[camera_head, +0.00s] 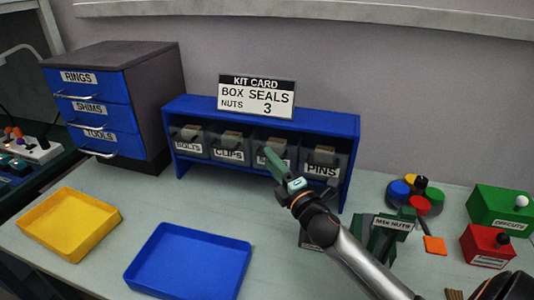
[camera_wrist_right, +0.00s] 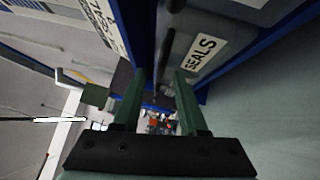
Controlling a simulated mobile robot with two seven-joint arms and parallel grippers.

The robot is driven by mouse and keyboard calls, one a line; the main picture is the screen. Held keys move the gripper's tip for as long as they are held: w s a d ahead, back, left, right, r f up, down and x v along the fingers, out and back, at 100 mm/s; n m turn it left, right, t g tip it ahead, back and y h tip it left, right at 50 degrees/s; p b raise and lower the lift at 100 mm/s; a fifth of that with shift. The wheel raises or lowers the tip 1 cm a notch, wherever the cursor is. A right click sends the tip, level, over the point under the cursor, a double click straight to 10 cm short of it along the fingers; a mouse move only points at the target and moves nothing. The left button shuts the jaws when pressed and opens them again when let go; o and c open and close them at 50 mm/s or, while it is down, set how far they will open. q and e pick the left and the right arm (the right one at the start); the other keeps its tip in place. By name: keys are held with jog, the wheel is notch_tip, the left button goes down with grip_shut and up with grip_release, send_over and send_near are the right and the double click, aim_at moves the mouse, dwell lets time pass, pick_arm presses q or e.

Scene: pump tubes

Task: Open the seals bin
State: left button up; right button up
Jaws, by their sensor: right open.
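The seals bin (camera_head: 290,153) is the third of the grey bins in the blue shelf rack, between the clips and pins bins. My right gripper hides its label in the head view. In the right wrist view its white SEALS label (camera_wrist_right: 203,50) shows beside the fingers. My right gripper (camera_head: 270,156) is in front of this bin. Its green fingers (camera_wrist_right: 160,76) are apart in the wrist view, with nothing clearly held. A dark bar (camera_wrist_right: 167,50) shows just beyond the fingertips; I cannot tell if they touch it. My left gripper is not in view.
The blue rack (camera_head: 345,150) also holds bolts, clips (camera_head: 229,153) and pins (camera_head: 321,170) bins. A kit card (camera_head: 257,97) stands on top. Yellow (camera_head: 70,222) and blue (camera_head: 188,264) trays lie in front. A mix nuts holder (camera_head: 390,228), green box and red box stand right.

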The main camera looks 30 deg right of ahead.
jog(key=shift+w+d+r, duration=0.1)
jog(key=shift+w+r, duration=0.1)
jog(key=shift+w, duration=1.15)
grip_shut()
dwell(0.5)
